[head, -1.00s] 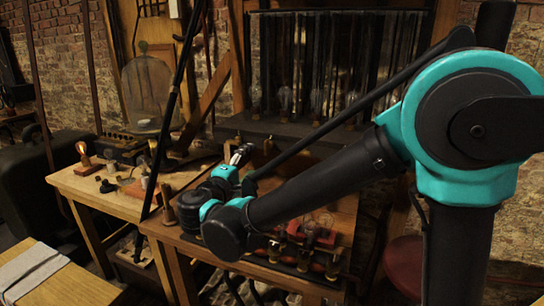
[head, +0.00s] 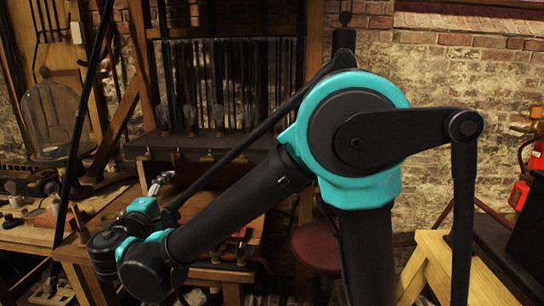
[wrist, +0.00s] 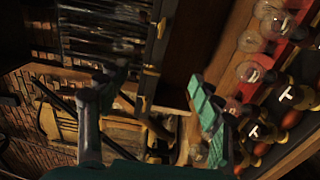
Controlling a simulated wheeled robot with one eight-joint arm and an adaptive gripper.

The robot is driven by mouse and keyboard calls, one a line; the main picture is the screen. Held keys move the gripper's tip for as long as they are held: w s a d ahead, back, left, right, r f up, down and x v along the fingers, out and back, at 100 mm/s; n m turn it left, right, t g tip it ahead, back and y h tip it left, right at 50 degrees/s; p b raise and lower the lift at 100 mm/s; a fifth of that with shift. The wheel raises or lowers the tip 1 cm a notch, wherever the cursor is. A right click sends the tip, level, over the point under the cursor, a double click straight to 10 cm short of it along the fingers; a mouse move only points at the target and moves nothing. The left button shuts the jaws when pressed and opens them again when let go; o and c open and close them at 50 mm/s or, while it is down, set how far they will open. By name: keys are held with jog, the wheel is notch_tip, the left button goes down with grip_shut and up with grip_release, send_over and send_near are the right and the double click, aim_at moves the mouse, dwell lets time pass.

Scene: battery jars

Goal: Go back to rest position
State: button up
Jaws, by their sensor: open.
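My gripper (head: 160,182) is in the left of the head view, above the wooden workbench (head: 232,272), small and partly behind my arm. In the wrist view my gripper (wrist: 150,112) shows two spread fingers, dark on the left and teal-padded on the right, with nothing between them. At the right of the wrist view, dark round-topped items with a white T mark (wrist: 296,97) stand in a row with clear glass bulbs (wrist: 250,72). They are apart from the fingers. My arm hides much of the bench in the head view.
A rack with hanging dark rods (head: 235,80) stands behind the bench. A glass dome (head: 50,115) is at far left.

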jog(key=w+d+f+m+g+h, duration=0.1)
jog(key=w+d+f+m+g, duration=0.2)
jog(key=d, duration=0.7)
jog(key=w+d+f+m+g+h, duration=0.1)
jog(key=w+d+f+g+h, duration=0.15)
jog(key=d+f, duration=0.5)
jog(key=w+d+f+m+g, duration=0.2)
jog(key=w+d+f+g, duration=0.1)
jog(key=d, duration=0.8)
jog(key=s+d+f+m+g, duration=0.2)
jog(key=s+d+f+m, duration=0.15)
jog(key=d, duration=0.35)
jog(key=s+d+f+m+g, duration=0.2)
jog(key=s+d+f, duration=0.15)
jog(key=d, duration=0.35)
jog(key=s+d+f+m+g+y, duration=0.1)
jog(key=s+d+f+m+y, duration=0.3)
jog(key=s+f, duration=0.3)
jog(key=shift+s+d+m+y, duration=0.25)
jog(key=shift+s+m+y, duration=0.1)
jog(key=shift+s+m, duration=0.6)
